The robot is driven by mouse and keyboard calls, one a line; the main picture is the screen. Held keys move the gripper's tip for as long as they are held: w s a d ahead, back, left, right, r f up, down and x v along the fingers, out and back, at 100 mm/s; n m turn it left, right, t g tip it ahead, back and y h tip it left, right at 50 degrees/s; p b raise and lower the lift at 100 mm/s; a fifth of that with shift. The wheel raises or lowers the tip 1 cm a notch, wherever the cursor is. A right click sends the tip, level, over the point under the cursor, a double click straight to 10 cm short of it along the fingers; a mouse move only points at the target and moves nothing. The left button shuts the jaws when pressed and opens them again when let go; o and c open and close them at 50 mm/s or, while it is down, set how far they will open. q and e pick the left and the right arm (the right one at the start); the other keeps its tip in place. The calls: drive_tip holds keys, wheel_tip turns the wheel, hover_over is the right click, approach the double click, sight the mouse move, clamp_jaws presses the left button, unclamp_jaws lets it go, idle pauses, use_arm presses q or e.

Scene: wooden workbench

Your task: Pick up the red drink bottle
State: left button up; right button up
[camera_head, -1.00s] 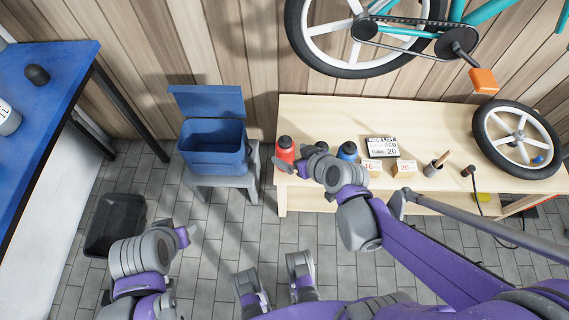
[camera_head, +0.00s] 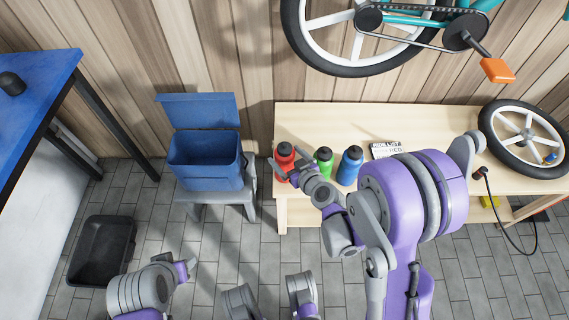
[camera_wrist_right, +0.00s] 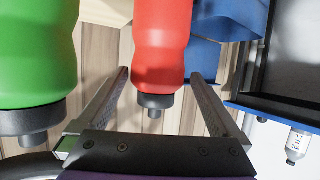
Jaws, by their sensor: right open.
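The red drink bottle (camera_head: 284,151) with a dark cap stands at the left end of the wooden workbench. My right gripper (camera_head: 285,170) is open at this bottle, its fingers partly covering the lower part in the head view. In the right wrist view, the red bottle (camera_wrist_right: 162,45) shows upside down between the two open fingers of my right gripper (camera_wrist_right: 160,74), with gaps on both sides near its cap. My left gripper (camera_head: 188,267) is low at the lower left, far from the bottles; its jaw opening is unclear.
A green bottle (camera_head: 324,157) stands close right of the red one, then a blue bottle (camera_head: 350,165). A blue lidded bin (camera_head: 205,160) on a grey stool is left of the bench (camera_head: 425,117). A black crate (camera_head: 103,250) lies on the floor. A bicycle wheel (camera_head: 523,140) lies at right.

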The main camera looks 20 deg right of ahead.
drive_tip(key=b+x, duration=0.1)
drive_tip(key=x, duration=0.4)
drive_tip(key=shift+w+d+f, duration=0.1)
drive_tip(key=shift+d+f, duration=0.05)
drive_tip(key=shift+c, duration=0.3)
